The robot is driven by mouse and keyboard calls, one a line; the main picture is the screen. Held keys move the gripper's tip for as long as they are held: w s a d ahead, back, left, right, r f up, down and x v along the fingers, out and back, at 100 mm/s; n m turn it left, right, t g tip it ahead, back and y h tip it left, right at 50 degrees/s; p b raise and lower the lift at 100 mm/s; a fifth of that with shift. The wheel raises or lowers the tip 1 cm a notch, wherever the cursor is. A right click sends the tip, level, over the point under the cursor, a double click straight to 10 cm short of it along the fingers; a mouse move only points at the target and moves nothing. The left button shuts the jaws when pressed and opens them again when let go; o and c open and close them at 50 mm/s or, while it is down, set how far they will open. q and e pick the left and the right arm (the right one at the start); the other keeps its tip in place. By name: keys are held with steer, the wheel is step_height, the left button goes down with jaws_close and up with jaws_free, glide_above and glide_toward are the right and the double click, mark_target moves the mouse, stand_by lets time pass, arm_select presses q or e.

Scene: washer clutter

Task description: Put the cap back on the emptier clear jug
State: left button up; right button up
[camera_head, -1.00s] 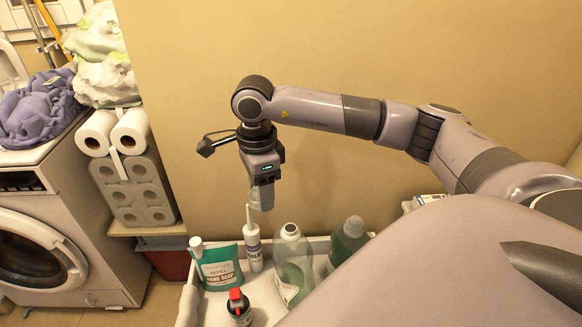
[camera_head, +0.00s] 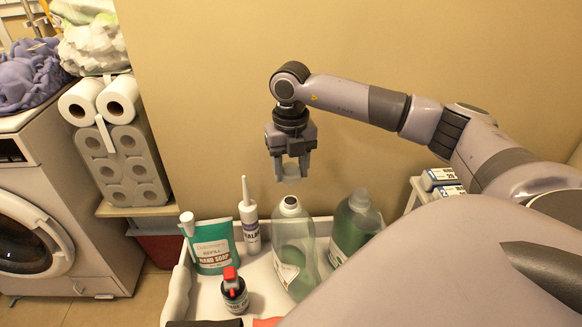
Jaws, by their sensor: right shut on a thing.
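My right gripper (camera_head: 291,168) points down and is shut on a small pale cap (camera_head: 291,176), partly hidden between its fingers. It hangs just above the open neck of the emptier clear jug (camera_head: 292,240), with a small gap between cap and neck. That jug stands upright in the white tray (camera_head: 262,290), with a light label low on its side. A second clear jug (camera_head: 352,232) with more green liquid stands to its right, partly hidden by my arm. My left gripper is not in view.
A sealant tube (camera_head: 251,228), a teal hand soap pouch (camera_head: 214,246) and a dark bottle with a red top (camera_head: 234,290) stand left of the jugs. Small boxes (camera_head: 441,180) lie at right. The washer (camera_head: 40,220) and toilet rolls (camera_head: 122,160) are at left.

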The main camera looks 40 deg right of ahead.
steer(key=shift+f+b, duration=0.35)
steer(key=shift+f, duration=0.1)
step_height(320, 180, down, 2)
steer(key=shift+f+b, duration=0.25)
steer(key=shift+b, duration=0.9)
steer(key=shift+f+b, duration=0.55)
steer(key=shift+f, duration=0.7)
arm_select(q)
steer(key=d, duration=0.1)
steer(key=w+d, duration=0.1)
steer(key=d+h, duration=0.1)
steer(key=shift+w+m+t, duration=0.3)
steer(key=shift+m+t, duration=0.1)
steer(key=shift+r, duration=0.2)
arm_select(e)
steer(key=shift+f, duration=0.1)
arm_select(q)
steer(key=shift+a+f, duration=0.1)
arm_select(e)
steer(key=shift+f, duration=0.1)
